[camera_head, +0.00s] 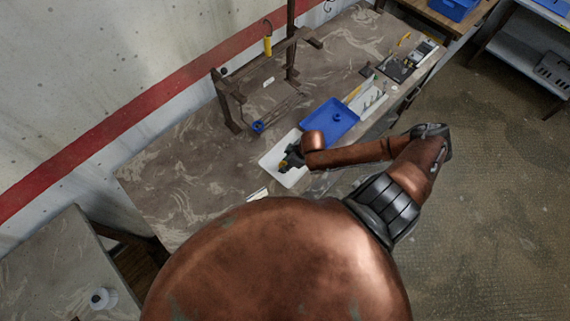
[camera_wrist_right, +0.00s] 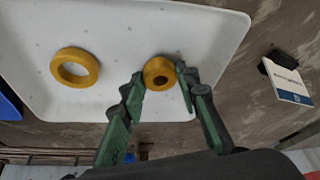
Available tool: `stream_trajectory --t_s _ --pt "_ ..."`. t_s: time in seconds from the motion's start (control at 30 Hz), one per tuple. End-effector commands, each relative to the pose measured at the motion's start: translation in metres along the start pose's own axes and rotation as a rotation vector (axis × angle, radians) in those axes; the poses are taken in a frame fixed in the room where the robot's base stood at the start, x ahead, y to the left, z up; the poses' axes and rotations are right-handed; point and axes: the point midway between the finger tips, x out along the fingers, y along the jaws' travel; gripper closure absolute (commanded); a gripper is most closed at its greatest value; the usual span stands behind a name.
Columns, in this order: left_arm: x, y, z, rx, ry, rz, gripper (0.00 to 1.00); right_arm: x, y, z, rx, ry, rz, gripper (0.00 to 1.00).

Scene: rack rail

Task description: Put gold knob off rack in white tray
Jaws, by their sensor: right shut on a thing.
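The white tray (camera_head: 270,162) lies on the marbled bench, and it fills much of the right wrist view (camera_wrist_right: 120,35). My right gripper (camera_head: 287,162) is over the tray. In the right wrist view its green fingers (camera_wrist_right: 158,84) are shut on the gold knob (camera_wrist_right: 160,66), a short gold piece with a dark hole in its end. The knob appears over the tray's near edge; I cannot tell whether it touches the tray. A separate gold ring (camera_wrist_right: 75,68) lies flat in the tray to the left. My left gripper is not in view.
The brown rack (camera_head: 228,104) stands behind the tray, with a yellow piece (camera_head: 267,46) hanging on it and a blue ring (camera_head: 257,127) low down. A blue tray (camera_head: 330,117) lies right of the white tray. A small white-and-blue box (camera_wrist_right: 288,84) lies beside the tray.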

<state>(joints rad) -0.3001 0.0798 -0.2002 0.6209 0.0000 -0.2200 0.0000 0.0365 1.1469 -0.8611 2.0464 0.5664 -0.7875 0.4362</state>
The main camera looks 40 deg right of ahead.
Motion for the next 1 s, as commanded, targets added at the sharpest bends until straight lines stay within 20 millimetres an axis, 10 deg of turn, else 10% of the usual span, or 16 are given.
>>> stream_trajectory --t_s 0.1,0.13,0.37,0.73,1.0 --pt "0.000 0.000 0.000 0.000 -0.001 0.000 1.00 0.002 0.000 0.001 0.001 0.000 0.000 0.95" --pt "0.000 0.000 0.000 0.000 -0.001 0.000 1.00 0.002 0.000 0.001 0.000 0.000 0.000 0.69" --pt "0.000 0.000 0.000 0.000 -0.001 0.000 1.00 0.002 0.000 0.001 0.001 0.000 0.000 0.53" --pt "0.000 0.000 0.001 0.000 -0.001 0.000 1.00 -0.005 0.001 0.000 0.000 0.000 0.001 0.53" --pt "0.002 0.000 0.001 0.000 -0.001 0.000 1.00 -0.054 0.001 0.001 -0.001 -0.002 0.002 0.53"
